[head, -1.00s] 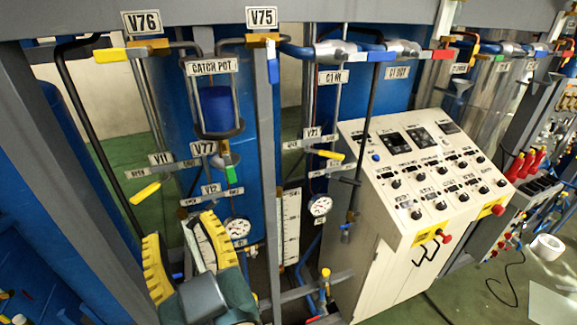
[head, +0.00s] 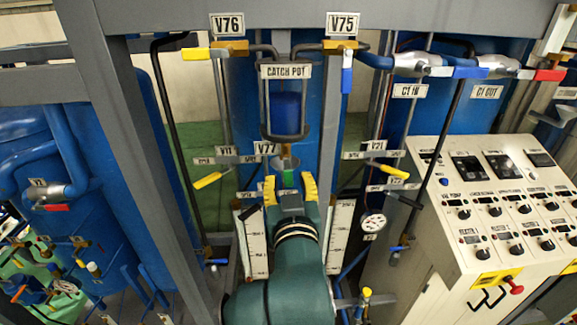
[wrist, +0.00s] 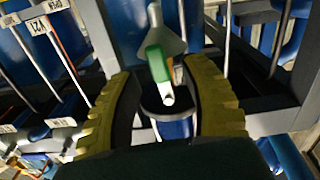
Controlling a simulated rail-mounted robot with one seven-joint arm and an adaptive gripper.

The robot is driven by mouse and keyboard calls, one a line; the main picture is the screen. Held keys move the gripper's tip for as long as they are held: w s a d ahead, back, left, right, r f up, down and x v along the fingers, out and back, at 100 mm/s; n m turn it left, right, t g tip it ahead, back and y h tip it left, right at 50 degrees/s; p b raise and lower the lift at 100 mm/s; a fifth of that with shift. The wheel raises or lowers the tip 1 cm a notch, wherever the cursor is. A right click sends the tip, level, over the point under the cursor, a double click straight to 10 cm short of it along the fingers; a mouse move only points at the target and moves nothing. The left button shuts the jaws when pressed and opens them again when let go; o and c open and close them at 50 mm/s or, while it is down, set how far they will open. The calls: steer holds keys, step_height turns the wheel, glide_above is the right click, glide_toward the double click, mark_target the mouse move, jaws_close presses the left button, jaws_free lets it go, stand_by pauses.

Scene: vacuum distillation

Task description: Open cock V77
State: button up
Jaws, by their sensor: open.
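The V77 label (head: 266,148) hangs below the catch pot (head: 286,112). Under it is a cock with a green handle (head: 289,179), beneath a pale funnel-shaped part. My gripper (head: 290,187) is open, with its two yellow fingers to the left and right of the green handle. In the wrist view the green handle (wrist: 157,62) hangs down from the grey funnel-like part (wrist: 163,32), between the fingertips of my gripper (wrist: 160,70), with a gap on both sides. The handle's depth between the fingers is hard to tell.
The V11 valve's yellow handle (head: 207,180) is to the left, and the V21 valve's yellow handle (head: 394,172) to the right. Grey frame posts and thin pipes stand close around. A white control panel (head: 500,205) stands at the right.

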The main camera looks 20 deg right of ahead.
steer(key=shift+x, duration=1.35)
steer(key=shift+s, duration=0.1)
jaws_close()
steer(key=shift+a+f+m+b, duration=0.25)
steer(key=shift+m+b, duration=0.15)
steer(key=shift+b, duration=0.1)
steer(key=shift+r, duration=0.15)
jaws_free()
steer(key=shift+r, duration=0.1)
steer(key=v, duration=1.2)
